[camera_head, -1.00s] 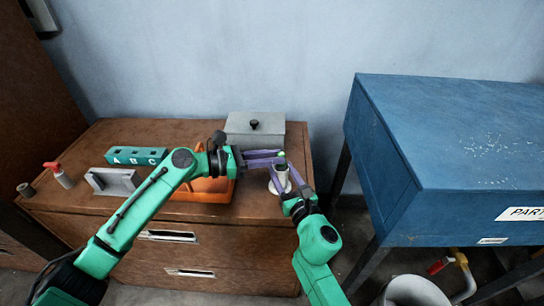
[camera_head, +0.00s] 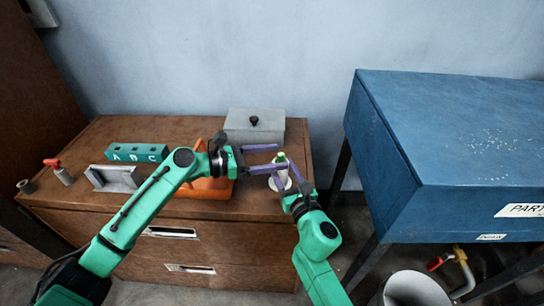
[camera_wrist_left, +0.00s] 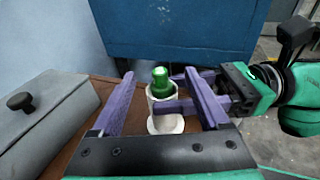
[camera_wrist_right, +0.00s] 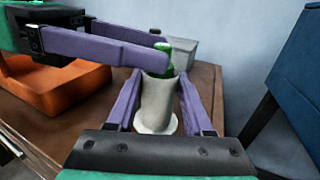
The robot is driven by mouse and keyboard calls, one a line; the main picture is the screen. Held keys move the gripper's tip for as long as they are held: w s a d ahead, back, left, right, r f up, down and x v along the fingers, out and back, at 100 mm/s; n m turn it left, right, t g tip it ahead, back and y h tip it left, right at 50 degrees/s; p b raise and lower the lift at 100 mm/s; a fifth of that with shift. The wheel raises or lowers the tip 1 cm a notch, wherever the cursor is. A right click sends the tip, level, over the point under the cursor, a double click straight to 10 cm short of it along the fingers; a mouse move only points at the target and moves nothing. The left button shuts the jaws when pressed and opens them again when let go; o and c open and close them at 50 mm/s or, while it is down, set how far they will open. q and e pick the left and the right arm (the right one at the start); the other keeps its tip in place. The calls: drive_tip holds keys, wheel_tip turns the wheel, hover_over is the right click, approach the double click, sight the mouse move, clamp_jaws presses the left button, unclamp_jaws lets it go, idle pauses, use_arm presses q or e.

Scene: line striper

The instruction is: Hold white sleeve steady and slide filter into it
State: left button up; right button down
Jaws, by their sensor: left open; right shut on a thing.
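The white sleeve (camera_wrist_right: 155,104) stands upright on a round white base near the right end of the brown cabinet top. The green filter (camera_wrist_left: 160,80) sits upright in the sleeve's mouth, its upper part showing above the rim. My right gripper (camera_head: 284,178) is shut on the sleeve, a purple finger on each side of it; it also shows in the right wrist view (camera_wrist_right: 155,100). My left gripper (camera_head: 282,157) is open around the filter's level, its fingers spread wide and apart from the filter, as the left wrist view (camera_wrist_left: 158,85) shows.
A grey lidded box (camera_head: 254,128) stands behind the sleeve. An orange tray (camera_head: 208,187) lies under my left wrist. A green A-B-C block (camera_head: 137,153), a grey bracket (camera_head: 113,179) and a red-topped bottle (camera_head: 60,172) are at left. A blue cabinet (camera_head: 455,140) stands right.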

use_arm(q)
drive_tip(key=v, duration=0.7)
idle(0.6)
idle(0.4)
use_arm(e)
drive_tip(key=shift+c, duration=1.1)
unclamp_jaws()
